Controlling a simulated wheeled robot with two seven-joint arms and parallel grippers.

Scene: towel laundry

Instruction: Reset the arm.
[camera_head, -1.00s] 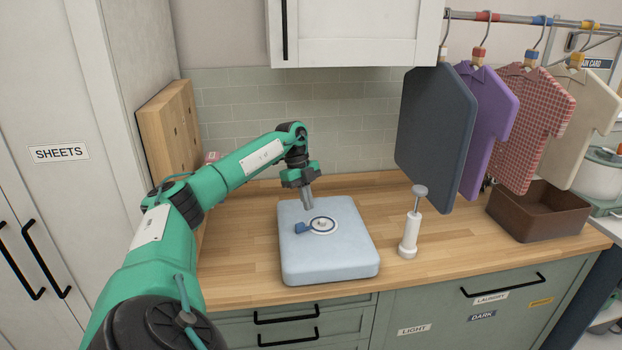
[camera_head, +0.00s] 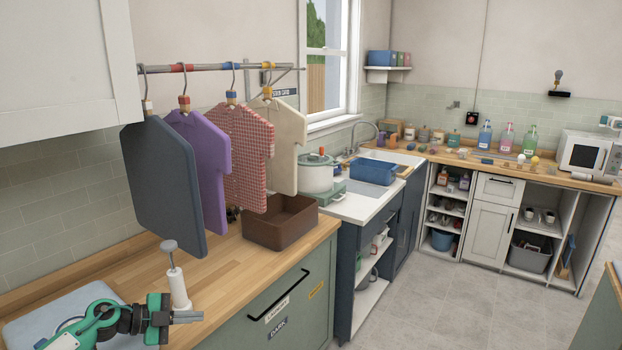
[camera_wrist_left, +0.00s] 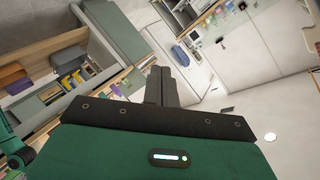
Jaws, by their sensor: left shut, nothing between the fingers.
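My left gripper (camera_head: 188,317) shows at the bottom left of the head view, in front of the counter's edge and the white plunger-topped stand (camera_head: 179,290). Its grey fingers point right, and they are shut with nothing between them. The wrist view also shows the left gripper (camera_wrist_left: 161,85), its two dark fingers together and a tilted room beyond. Part of my green left arm covers the light blue folded towel or pad (camera_head: 40,318) on the counter. My right gripper is in neither view.
Hanging garments (camera_head: 238,145) stand over the wooden counter (camera_head: 225,262), with a brown bin (camera_head: 278,228) behind. A white pot (camera_head: 318,175) and blue basin (camera_head: 372,169) are farther back. Open grey floor (camera_head: 440,290) lies to the right.

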